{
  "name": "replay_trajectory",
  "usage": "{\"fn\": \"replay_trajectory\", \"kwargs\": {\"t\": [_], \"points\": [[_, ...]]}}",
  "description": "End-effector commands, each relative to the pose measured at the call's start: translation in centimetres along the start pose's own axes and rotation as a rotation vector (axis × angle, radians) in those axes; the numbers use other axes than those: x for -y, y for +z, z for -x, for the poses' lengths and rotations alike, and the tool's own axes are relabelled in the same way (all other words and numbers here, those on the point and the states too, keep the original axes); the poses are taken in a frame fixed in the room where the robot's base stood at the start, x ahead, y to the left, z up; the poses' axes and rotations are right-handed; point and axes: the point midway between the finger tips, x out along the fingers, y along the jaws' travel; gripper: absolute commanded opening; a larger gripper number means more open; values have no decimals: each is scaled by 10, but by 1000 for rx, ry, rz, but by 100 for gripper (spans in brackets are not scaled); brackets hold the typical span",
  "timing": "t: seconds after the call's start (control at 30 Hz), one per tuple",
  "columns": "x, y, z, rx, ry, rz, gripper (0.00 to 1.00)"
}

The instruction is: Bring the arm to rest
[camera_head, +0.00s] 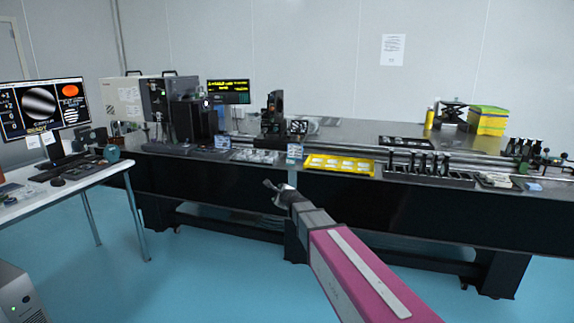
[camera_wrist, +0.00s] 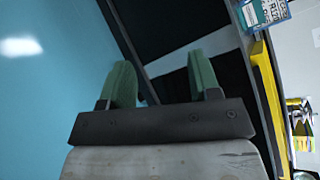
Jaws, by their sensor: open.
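My arm reaches forward from the lower right in the head view, with a magenta link nearest to me. My gripper (camera_head: 272,186) is at its far end, in front of the dark front face of the optical table (camera_head: 400,213) and a little below the table top. In the wrist view my gripper (camera_wrist: 160,85) shows two green fingers set wide apart. It is open, with nothing between the fingers. Behind the fingers are the blue floor and the table's dark side.
A yellow tray (camera_head: 340,164) with pale parts lies on the table edge, near a small labelled box (camera_head: 294,151). A black rack of posts (camera_head: 428,170) stands to its right. A white desk (camera_head: 60,190) with a monitor (camera_head: 42,107) is at left. The blue floor (camera_head: 190,280) between is clear.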

Motion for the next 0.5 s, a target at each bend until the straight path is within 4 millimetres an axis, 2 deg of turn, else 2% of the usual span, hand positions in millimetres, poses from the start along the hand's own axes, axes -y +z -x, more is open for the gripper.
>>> {"fn": "replay_trajectory", "kwargs": {"t": [0.03,0.17,0.27,0.4,0.5], "points": [[-12,-13,14,-9,51,91,57],[-52,-53,52,-20,241,405,57],[-87,-91,92,-5,434,682,57],[-130,-141,155,61,715,1013,57],[-155,-174,204,139,916,1205,57]]}}
